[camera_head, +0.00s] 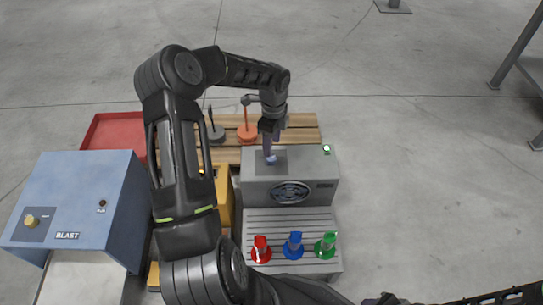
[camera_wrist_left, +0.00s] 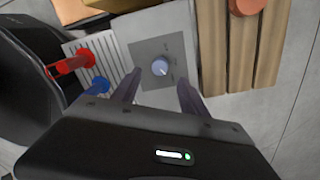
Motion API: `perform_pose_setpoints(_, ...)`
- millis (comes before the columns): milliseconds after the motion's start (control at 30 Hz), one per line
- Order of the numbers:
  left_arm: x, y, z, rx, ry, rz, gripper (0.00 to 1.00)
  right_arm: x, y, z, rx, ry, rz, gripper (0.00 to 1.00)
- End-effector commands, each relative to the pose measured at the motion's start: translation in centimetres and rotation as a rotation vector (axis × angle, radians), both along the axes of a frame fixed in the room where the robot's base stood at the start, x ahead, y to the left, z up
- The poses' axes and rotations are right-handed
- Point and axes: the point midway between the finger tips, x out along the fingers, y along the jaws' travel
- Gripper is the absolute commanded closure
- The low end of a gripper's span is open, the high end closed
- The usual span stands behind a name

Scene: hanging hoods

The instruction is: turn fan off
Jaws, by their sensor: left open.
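The fan unit (camera_head: 312,184) is a grey box with a round dark grille on its front face. On its top, a dark grey plate carries a small blue-grey dial knob (camera_head: 271,160). A small green light (camera_head: 326,148) shows at the box's top right corner. My left gripper (camera_head: 268,148) points down over the knob. In the left wrist view, its two fingers (camera_wrist_left: 158,84) are spread, with the knob (camera_wrist_left: 160,67) just beyond and between the tips; I cannot tell whether they touch it. My right gripper is not in view.
A blue BLAST box (camera_head: 75,200) and red tray (camera_head: 113,133) are at left. A wooden pallet (camera_head: 305,130) lies behind.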

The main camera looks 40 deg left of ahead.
Motion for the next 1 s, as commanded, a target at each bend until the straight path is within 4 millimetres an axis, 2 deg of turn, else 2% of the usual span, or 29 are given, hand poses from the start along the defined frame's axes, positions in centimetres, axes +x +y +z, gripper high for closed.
perform_pose_setpoints(33,-0.1,-0.1,-1.1,-0.002,0.001,0.0,0.48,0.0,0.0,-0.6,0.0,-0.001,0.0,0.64)
perform_pose_setpoints(200,-0.2,-0.1,-3.8,-0.003,0.001,0.0,0.48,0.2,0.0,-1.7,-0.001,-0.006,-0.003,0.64)
perform_pose_setpoints(400,-0.3,-0.1,-6.1,-0.002,-0.001,0.0,0.48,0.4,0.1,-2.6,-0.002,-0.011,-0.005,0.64)
perform_pose_setpoints(767,-0.3,-0.1,-6.4,-0.001,-0.001,0.0,0.49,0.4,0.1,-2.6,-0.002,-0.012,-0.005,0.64)
perform_pose_setpoints(1000,-0.3,-0.1,-6.4,-0.001,-0.001,0.0,0.69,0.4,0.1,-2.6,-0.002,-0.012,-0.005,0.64)
